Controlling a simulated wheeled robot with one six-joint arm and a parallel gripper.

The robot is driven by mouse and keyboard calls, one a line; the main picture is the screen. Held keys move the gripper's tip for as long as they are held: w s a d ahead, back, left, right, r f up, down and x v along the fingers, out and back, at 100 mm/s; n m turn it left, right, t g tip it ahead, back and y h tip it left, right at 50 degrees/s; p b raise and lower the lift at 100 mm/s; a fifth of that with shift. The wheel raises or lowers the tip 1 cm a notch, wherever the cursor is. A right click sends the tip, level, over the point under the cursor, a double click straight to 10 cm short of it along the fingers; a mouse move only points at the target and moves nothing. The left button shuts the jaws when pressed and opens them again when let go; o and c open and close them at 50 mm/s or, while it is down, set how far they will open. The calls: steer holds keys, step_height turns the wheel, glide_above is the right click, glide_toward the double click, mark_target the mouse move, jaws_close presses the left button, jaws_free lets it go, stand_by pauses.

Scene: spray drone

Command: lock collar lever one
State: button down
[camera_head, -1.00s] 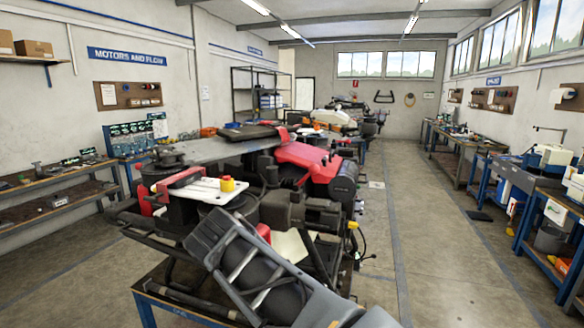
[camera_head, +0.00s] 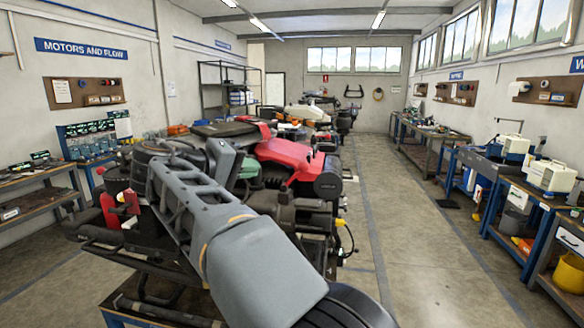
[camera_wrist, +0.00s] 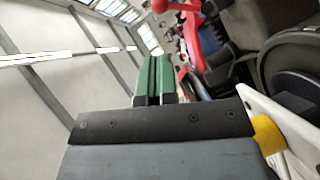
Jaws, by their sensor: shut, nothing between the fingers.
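The spray drone, with a red shell (camera_head: 285,160) and dark motors and arms, sits on a stand in the middle of the head view. My gripper (camera_wrist: 155,60) shows its two green fingers closed together, with nothing between them. In the wrist view a red part (camera_wrist: 192,35) of the drone lies beyond and right of the fingertips, apart from them in the picture. I cannot tell whether it is collar lever one. A yellow knob (camera_wrist: 268,135) and a white plate (camera_wrist: 292,125) are at the lower right. My grey arm hides much of the drone's near left side in the head view.
A red canister (camera_head: 108,208) stands at the drone's left side. A shelf bench (camera_head: 35,190) runs along the left wall. Workbenches with white machines (camera_head: 550,176) line the right side. The floor aisle (camera_head: 420,220) right of the drone is clear.

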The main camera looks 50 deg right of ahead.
mark_target(299, 168)
steer(key=p+x, duration=0.4)
steer(key=x, duration=0.8)
steer(key=shift+d, duration=0.35)
steer(key=shift+d+f, duration=0.2)
steer(key=shift+d, duration=0.25)
steer(key=shift+f, duration=0.1)
